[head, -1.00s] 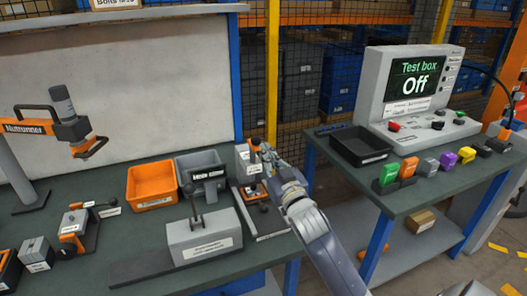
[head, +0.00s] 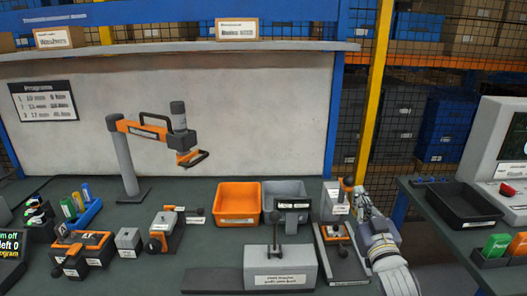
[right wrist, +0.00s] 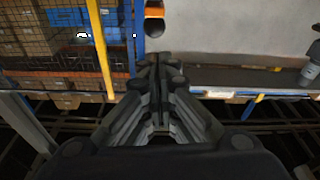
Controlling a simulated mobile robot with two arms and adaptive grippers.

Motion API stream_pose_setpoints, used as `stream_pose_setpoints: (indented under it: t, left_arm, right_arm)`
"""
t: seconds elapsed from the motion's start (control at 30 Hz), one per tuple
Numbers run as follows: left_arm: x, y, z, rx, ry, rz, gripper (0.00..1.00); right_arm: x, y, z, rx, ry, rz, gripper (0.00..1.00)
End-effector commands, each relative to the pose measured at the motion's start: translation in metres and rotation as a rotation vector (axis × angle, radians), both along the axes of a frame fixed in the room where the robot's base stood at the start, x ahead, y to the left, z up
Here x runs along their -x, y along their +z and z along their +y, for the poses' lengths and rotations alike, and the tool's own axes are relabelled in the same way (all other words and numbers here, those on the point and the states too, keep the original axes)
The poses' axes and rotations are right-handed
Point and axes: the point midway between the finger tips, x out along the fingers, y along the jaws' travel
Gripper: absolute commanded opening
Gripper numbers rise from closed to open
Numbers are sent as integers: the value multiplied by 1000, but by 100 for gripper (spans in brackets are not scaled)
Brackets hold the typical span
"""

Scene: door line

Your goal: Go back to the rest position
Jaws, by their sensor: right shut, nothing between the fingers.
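My right gripper (head: 362,206) shows at the right end of the workbench in the head view, beside the grey device with an orange-and-black knob (head: 336,197). Its fingers are shut with nothing between them. In the right wrist view the closed fingers (right wrist: 157,72) point forward toward the bench edge and the pale back panel. An orange-and-dark part (right wrist: 154,20) shows just beyond the fingertips there. My left gripper is in neither view.
The workbench holds an orange bin (head: 238,221), a grey bin (head: 270,189), a grey block fixture (head: 279,270) and a nutrunner on a stand (head: 123,160). A second bench at the right carries a black tray (head: 462,206) and the test box (head: 508,150). A gap separates the benches.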

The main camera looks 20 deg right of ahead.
Motion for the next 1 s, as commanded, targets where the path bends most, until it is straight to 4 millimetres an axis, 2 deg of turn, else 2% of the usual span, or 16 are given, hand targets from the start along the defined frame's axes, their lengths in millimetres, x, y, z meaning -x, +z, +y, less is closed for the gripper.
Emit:
stream_pose_setpoints:
  t: [0.07,0.13,0.17,0.27,0.37,0.4,0.5,0.6,0.8,1.0]
  left_arm:
    - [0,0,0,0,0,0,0]
    - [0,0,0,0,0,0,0]
    - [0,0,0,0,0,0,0]
    - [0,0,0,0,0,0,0]
    - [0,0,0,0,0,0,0]
    - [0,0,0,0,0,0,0]
    - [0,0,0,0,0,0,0]
    - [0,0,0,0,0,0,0]
    - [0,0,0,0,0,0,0]
    - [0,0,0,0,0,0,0]
  right_arm:
    - [1,-5,2,-3,0,16,0]
    - [5,-20,8,-12,2,62,0]
    - [8,-29,13,-18,1,95,0]
    - [25,-75,33,-41,4,252,0]
    - [58,-130,61,-66,17,460,0]
    - [75,-151,73,-75,25,546,0]
    - [122,-197,103,-91,54,758,0]
    - [170,-229,129,-101,89,941,0]
    - [252,-263,166,-112,157,1217,0]
    - [324,-274,194,-116,230,1437,0]
